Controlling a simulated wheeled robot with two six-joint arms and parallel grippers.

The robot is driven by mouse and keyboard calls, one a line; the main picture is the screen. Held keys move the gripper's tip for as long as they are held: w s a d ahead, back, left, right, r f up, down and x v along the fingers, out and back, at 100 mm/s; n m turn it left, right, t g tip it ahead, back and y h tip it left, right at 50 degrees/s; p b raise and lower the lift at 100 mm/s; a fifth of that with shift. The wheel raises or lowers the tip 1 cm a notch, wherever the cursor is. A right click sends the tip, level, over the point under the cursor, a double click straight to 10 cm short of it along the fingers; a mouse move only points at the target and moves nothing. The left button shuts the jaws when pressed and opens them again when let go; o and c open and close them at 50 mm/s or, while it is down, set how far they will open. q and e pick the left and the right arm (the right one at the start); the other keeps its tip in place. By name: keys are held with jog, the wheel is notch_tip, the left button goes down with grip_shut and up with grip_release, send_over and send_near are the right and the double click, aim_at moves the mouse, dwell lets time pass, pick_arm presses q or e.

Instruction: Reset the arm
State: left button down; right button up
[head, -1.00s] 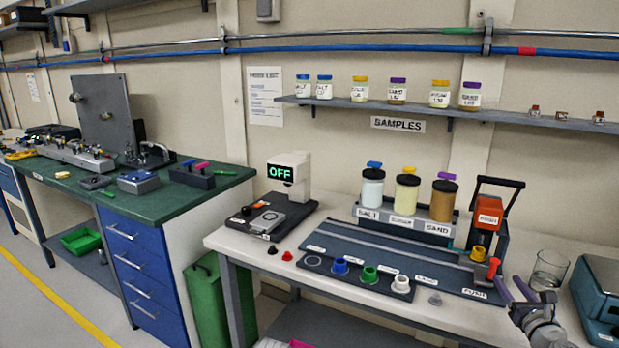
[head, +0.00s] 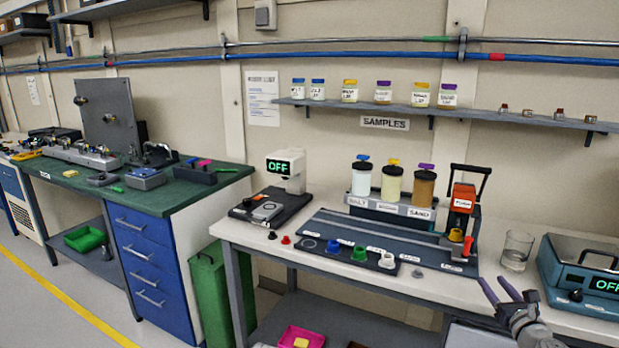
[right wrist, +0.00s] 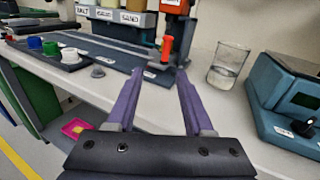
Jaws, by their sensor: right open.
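My right gripper (head: 502,291) is at the lower right of the head view, in front of the white bench (head: 330,276). Its two purple fingers are apart and nothing is between them. In the right wrist view the open fingers (right wrist: 154,98) point toward the orange press (right wrist: 166,45) and the bench edge, touching nothing that I can see. My left gripper is not in view.
A glass beaker (head: 516,250) and a teal device (head: 585,277) reading OFF stand right of the press. A row of coloured cups (head: 359,254) and three jars (head: 393,183) stand left. A pink tray (head: 301,338) lies on the lower shelf.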

jog(key=w+a+f+n+g+y, duration=0.1)
jog(key=w+a+f+n+y, duration=0.2)
jog(key=a, duration=0.4)
jog(key=w+a+f+n+g+y, duration=0.1)
jog(key=a+f+n+y, duration=0.1)
jog(key=a+n, duration=0.45)
jog(key=s+a+f+n+g+y, duration=0.1)
jog(key=s+a+f+n+g, duration=0.25)
jog(key=a+n, duration=0.4)
jog(key=s+a+f+n+g+y, duration=0.15)
jog(key=a+f+n+g, duration=0.3)
jog(key=a, duration=0.65)
jog(key=s+a+f+n+g, duration=0.3)
jog(key=a+f+n, duration=0.3)
jog(key=a, duration=0.4)
jog(key=s+a+f+n+g+h, duration=0.1)
jog(key=s+a+n+g+h, duration=0.15)
jog(key=s+n, duration=0.3)
jog(key=s+a+f+n+g+h, duration=0.2)
jog(key=s+n+h, duration=0.25)
jog(key=n, duration=0.25)
notch_tip(320, 180, up, 16)
jog(key=s+p, duration=0.1)
jog(key=p, duration=1.4)
jog(key=shift+s+d+f+n, duration=0.15)
jog(key=shift+f+n, duration=0.1)
jog(key=shift+n, duration=0.05)
